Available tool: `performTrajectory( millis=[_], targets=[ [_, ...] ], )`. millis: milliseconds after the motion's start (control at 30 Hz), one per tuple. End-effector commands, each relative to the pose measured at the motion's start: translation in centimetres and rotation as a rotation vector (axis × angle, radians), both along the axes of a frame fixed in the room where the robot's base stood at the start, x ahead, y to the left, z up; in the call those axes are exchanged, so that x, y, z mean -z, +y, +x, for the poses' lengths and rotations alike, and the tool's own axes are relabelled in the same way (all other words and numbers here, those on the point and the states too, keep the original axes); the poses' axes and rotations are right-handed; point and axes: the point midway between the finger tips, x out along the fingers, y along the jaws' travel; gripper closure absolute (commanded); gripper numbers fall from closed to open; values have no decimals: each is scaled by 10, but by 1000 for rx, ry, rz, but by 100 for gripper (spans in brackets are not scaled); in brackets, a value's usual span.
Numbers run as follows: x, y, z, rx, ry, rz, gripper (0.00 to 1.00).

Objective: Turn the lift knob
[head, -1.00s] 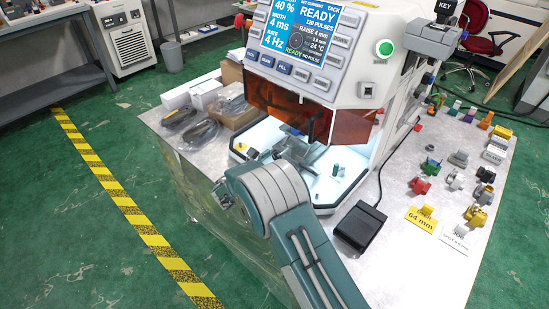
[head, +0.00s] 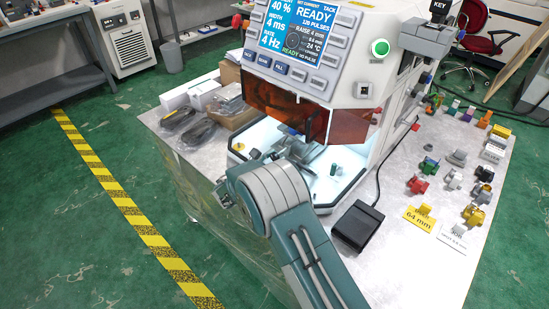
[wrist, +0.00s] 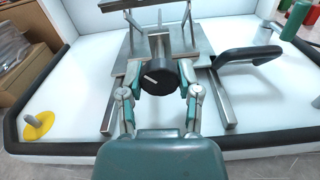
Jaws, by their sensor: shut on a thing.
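The lift knob (wrist: 158,78) is a round black knob with a white pointer line. It sits at the front of a grey metal lift stage (wrist: 120,85) in the wrist view. The pointer line is tilted. My gripper (wrist: 160,90) has one finger on each side of the knob and is shut on it. In the head view, my arm covers the knob and my fingers. The stage stands inside the lit white chamber of the machine (head: 330,185), whose display (head: 296,30) reads READY and RAISE 4 mm.
A black curved handle (wrist: 248,55) lies right of the stage. A yellow disc with a grey post (wrist: 38,125) is at the chamber's left. An orange shield (head: 285,108) hangs above. A black pedal (head: 358,228) and several coloured parts are on the bench at right.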

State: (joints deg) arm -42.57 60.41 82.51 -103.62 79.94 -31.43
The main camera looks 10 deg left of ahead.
Motion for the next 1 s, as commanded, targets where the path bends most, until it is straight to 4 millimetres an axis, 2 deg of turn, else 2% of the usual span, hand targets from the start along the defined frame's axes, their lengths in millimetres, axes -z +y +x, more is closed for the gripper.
performTrajectory(
  millis=[700, 1000],
  targets=[
    [2, 3, 0, -6, -284, 490, 100],
    [2, 3, 0, -5, -357, 616, 100]
  ],
)
